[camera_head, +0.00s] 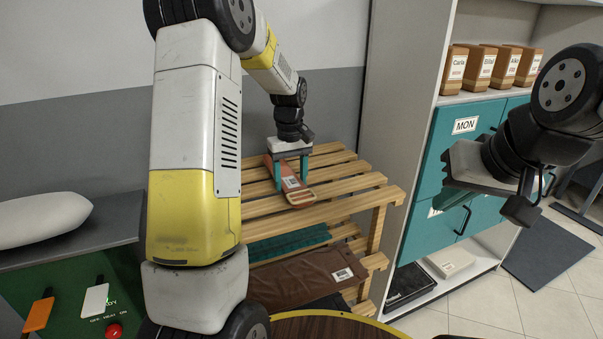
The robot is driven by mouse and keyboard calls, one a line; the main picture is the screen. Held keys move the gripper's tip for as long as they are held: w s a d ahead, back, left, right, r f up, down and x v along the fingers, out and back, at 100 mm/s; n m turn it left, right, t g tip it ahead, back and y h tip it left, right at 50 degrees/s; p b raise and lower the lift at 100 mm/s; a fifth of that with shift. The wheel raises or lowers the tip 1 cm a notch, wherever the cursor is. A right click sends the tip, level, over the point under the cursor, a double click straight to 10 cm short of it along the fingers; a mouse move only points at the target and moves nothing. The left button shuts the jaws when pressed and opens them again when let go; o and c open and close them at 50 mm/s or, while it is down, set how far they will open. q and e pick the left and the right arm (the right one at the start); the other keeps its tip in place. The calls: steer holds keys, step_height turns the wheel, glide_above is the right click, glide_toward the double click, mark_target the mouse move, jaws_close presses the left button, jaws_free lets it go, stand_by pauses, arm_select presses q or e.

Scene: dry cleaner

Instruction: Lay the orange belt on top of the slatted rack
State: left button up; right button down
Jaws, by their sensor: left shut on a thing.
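The orange belt (299,199) is a flat brownish-orange strip with a white label, over the top slats of the wooden slatted rack (345,182). My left gripper (290,184) reaches down over the rack, its teal fingers on either side of the belt, shut on it. The belt looks at or very near the slats; I cannot tell whether it rests on them. Part of the belt is hidden behind the fingers. My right gripper (525,195) is at the right, in front of the teal drawers, away from the rack; its finger gap is not clear.
Lower shelves of the rack hold a teal folded item (288,243) and a brown garment (315,277) with a label. Teal drawers (455,150) and a shelf with labelled boxes (480,68) stand at the right. A pressing machine (70,280) is at the left.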

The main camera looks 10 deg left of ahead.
arm_select(q)
steer(key=shift+f, duration=0.1)
steer(key=o, duration=1.4)
steer(key=shift+o, duration=0.2)
steer(key=s+r+m+t, duration=0.1)
steer(key=s+r, duration=0.2)
steer(key=r, duration=0.5)
steer(key=s+r+m, duration=0.1)
steer(key=s+r, duration=0.2)
steer(key=r, duration=0.5)
steer(key=s+d+m+t+h, duration=0.2)
steer(key=s+m+t, duration=0.3)
steer(key=s, duration=1.4)
steer(key=shift+s+d, duration=0.35)
steer(key=shift+d, duration=0.3)
